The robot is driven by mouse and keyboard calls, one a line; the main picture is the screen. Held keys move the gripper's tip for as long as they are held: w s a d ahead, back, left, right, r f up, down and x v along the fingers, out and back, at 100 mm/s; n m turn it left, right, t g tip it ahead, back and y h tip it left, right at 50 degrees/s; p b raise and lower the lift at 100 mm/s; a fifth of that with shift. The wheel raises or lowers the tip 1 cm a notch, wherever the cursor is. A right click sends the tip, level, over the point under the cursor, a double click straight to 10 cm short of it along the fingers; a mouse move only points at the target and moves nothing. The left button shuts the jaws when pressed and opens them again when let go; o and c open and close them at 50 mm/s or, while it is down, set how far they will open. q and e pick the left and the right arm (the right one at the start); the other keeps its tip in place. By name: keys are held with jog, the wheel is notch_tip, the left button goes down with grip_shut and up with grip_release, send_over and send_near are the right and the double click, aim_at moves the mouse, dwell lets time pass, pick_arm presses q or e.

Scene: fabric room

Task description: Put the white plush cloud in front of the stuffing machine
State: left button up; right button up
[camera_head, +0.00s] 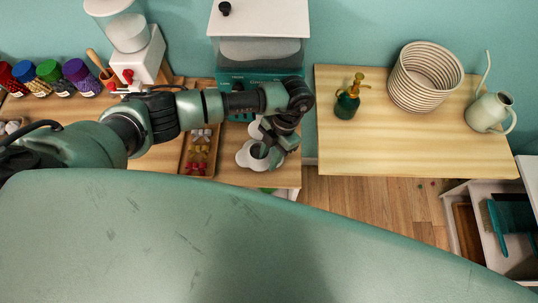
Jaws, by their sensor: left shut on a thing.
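The white plush cloud (246,156) is at the right front part of the left wooden table. My left gripper (262,150) is shut on it, and the gripper covers part of it. I cannot tell whether the cloud rests on the table or hangs just above it. The stuffing machine (262,50) is the teal and white box with a clear window, behind my left arm at the back of that table. The cloud is on its near side. My right gripper is out of view.
A wooden tray (184,160) with small colored pieces lies left of the cloud. Jars (80,72) and a white dispenser (143,58) stand further left. The right table (400,150) holds a spray bottle (347,104), a basket (424,78) and a watering can (486,112). A gap separates the tables.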

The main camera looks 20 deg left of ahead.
pick_arm(q)
jog(key=o, duration=1)
jog(key=shift+c, duration=0.2)
jog(key=b+v, duration=0.4)
jog(key=v, duration=0.8)
